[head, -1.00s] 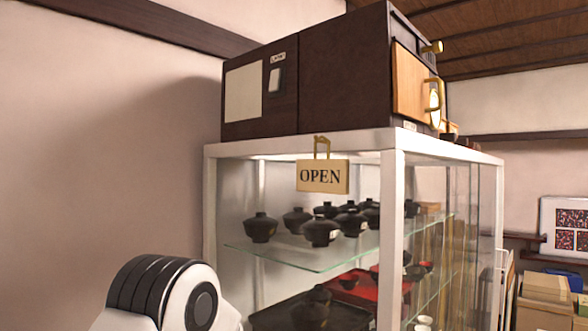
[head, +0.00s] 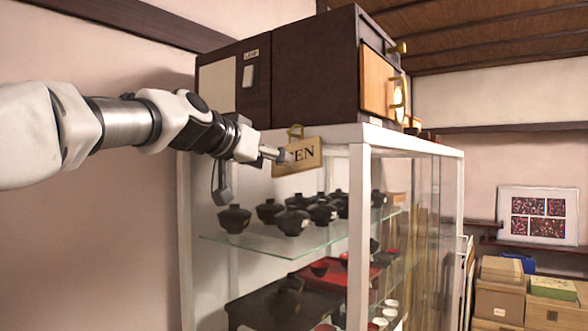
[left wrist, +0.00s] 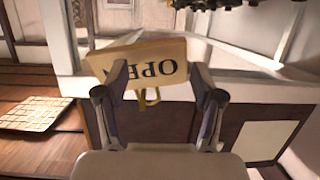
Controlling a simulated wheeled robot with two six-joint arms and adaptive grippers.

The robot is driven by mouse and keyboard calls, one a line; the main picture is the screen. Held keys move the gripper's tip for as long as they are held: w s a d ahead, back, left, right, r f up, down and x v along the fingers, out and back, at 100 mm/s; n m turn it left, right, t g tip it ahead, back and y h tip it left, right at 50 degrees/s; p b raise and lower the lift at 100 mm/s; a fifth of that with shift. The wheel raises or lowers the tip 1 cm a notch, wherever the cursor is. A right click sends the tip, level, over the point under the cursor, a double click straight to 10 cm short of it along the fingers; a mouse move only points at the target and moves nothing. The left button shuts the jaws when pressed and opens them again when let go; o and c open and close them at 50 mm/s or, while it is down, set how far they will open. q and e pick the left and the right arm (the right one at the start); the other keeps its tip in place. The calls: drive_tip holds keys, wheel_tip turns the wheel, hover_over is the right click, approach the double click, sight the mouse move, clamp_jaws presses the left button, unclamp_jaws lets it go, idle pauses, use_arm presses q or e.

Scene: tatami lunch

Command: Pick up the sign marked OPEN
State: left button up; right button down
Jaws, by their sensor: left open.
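The tan sign marked OPEN (head: 308,154) hangs by a brass hook at the top front edge of the white-framed glass case (head: 356,200). It looks slightly tilted, and its left letters are hidden in the head view by my left gripper (head: 276,153). In the left wrist view the sign (left wrist: 165,50) appears upside down. There the two fingers of my left gripper (left wrist: 159,72) are spread apart, with the sign's lettered face and brass hook (left wrist: 151,97) between and beyond them. I cannot tell whether a finger touches the sign. My right gripper is not in view.
A dark wooden cabinet (head: 315,65) stands on top of the case. Black lidded bowls (head: 292,221) stand on the glass shelf (head: 255,243) below the sign. Cardboard boxes (head: 500,290) are stacked at the right. Open air lies in front of the case.

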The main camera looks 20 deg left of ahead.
sight(295, 144)
use_arm(q)
drive_tip(key=s+r, duration=0.4)
drive_tip(key=r, duration=0.2)
drive_tip(key=shift+m+t+h, duration=0.3)
drive_tip(key=shift+m+h, duration=0.1)
drive_tip(key=p+x, duration=0.3)
drive_tip(key=x, duration=0.5)
drive_tip(key=shift+w+d+f+p, duration=0.1)
drive_tip(key=shift+f+p, duration=0.1)
drive_tip(key=shift+p, duration=0.2)
drive_tip(key=shift+d, duration=0.1)
drive_tip(key=shift+f, duration=0.1)
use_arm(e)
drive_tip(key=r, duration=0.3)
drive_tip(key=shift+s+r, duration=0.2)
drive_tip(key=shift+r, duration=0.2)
use_arm(q)
drive_tip(key=shift+w+f, duration=0.1)
drive_tip(key=shift+w, duration=0.1)
drive_tip(key=c, duration=1.2)
drive_tip(key=shift+s, duration=0.1)
drive_tip(key=shift+c, duration=0.3)
